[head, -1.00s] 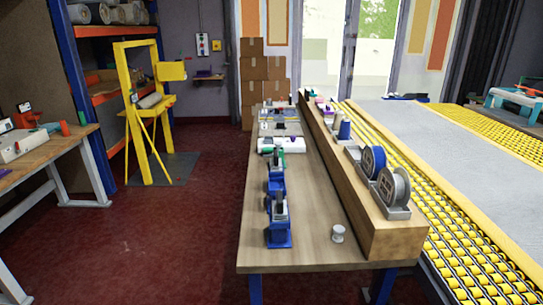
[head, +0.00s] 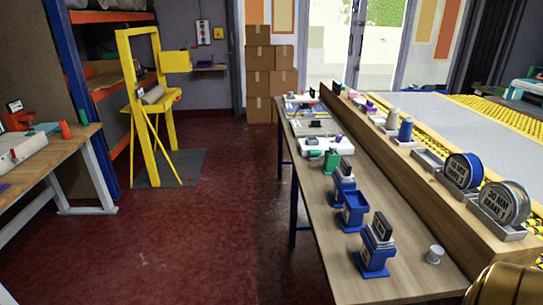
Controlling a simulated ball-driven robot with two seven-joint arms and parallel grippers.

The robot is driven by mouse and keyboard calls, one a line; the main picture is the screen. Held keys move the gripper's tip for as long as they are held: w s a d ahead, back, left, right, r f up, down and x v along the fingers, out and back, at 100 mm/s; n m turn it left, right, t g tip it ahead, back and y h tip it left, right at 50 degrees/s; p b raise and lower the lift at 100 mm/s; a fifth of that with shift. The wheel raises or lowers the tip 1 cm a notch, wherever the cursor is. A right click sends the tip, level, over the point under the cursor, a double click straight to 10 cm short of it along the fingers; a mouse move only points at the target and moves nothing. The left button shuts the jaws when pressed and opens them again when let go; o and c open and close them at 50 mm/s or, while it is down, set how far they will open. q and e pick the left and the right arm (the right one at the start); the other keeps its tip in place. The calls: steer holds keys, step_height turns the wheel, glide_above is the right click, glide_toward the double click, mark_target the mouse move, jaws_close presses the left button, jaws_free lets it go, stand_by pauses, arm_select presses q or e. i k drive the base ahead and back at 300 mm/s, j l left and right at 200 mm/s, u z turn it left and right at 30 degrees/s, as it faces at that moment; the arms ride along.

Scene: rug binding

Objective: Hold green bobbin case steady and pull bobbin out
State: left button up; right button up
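A small green object (head: 331,160) stands against the white machine (head: 328,146) on the long wooden table (head: 345,275). It may be the green bobbin case, but it is too small to tell. A pale spool (head: 434,254) stands upright on the near right part of the table. I cannot tell whether it is the bobbin. Neither gripper is visible in the head view. A rounded brass-coloured part cuts into the bottom right corner, and no fingers show on it.
Blue holders with dark labels (head: 376,245) and an open blue bin (head: 353,212) stand along the table. A raised wooden ledge (head: 440,205) carries labelled reels (head: 505,203). A yellow frame (head: 150,110) stands at left. The red floor (head: 215,240) left of the table is clear.

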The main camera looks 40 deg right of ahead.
mark_target(334, 148)
steer(key=i+j+z, duration=0.1)
steer(key=i, duration=0.45)
steer(key=i+j+z, duration=0.1)
steer(key=i+j, duration=0.25)
steer(key=i, duration=0.15)
steer(key=i+l+z, duration=0.1)
steer(key=z, duration=0.35)
steer(key=i+z, duration=0.55)
steer(key=z, duration=0.3)
steer(key=i+j+z, duration=0.1)
steer(key=z, duration=0.3)
steer(key=i, duration=0.1)
